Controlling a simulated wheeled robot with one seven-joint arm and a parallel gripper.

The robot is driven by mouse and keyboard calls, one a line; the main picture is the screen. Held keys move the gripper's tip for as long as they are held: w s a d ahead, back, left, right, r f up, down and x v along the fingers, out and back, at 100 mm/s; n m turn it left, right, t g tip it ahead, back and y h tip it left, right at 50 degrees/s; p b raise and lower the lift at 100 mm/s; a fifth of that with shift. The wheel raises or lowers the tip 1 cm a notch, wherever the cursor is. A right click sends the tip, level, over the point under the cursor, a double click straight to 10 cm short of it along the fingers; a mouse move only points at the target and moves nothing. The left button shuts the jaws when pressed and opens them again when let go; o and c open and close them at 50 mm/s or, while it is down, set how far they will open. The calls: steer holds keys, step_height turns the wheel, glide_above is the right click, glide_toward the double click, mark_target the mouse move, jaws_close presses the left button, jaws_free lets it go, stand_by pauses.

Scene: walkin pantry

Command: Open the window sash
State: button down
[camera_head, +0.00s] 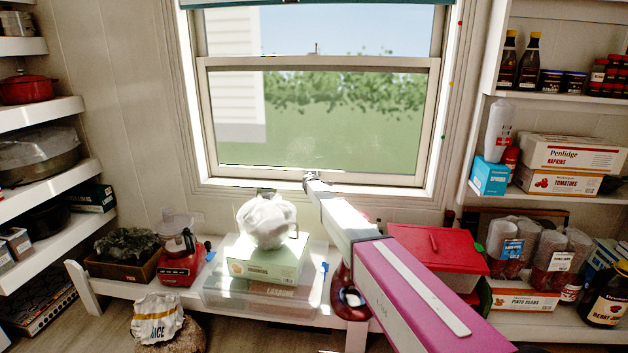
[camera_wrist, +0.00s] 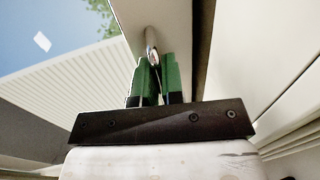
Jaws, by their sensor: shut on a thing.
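The window sash (camera_head: 320,176) is the lower framed pane of the window in the head view. Its bottom rail runs just above the sill, and its top rail crosses the window below the upper pane. My gripper (camera_head: 311,178) is at the middle of the bottom rail. In the wrist view, the green fingers of my gripper (camera_wrist: 158,80) are shut on a small metal handle (camera_wrist: 151,42) on the sash rail. The part of the handle between the fingers is hidden.
A low white bench below the window holds a green-and-white box (camera_head: 268,264), a white bag (camera_head: 267,221) and a red-lidded bin (camera_head: 434,247). Stocked shelves stand at left and right. The space in front of the glass is clear.

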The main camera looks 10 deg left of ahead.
step_height(320, 180, up, 13)
steer(key=shift+r, duration=0.15)
steer(key=c, duration=1.3)
jaws_free()
steer(key=shift+s, duration=0.15)
steer(key=v, duration=1)
steer(key=shift+s, duration=0.3)
